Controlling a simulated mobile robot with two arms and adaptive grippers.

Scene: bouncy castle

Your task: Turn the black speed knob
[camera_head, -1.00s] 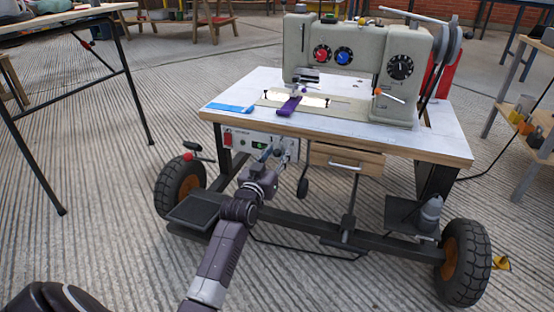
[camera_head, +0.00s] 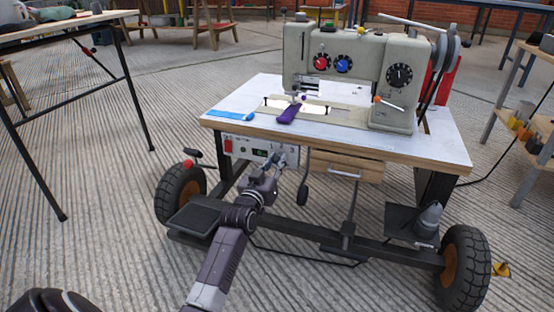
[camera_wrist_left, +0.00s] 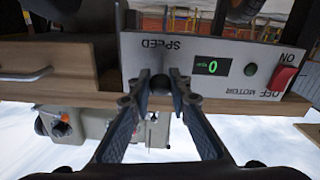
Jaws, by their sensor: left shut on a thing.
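The black speed knob (camera_wrist_left: 160,82) sits under the SPEED label on the light control panel (camera_wrist_left: 213,90), which appears upside down in the left wrist view. My left gripper (camera_wrist_left: 160,80) has its two fingertips on either side of the knob, shut on it. The fingertips hide much of the knob. In the head view my left gripper (camera_head: 281,158) reaches the right part of the panel (camera_head: 240,150), and the knob cannot be made out there. The green display (camera_wrist_left: 213,66) reads 0. My right gripper is not in view.
The red motor switch (camera_wrist_left: 284,78) is at the panel's other end. A wooden drawer (camera_head: 346,166) is right of the panel, under the table top (camera_head: 440,143) bearing the sewing machine (camera_head: 398,85). A wheel (camera_head: 180,188) and dark pedal plate (camera_head: 200,215) are close to my arm.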

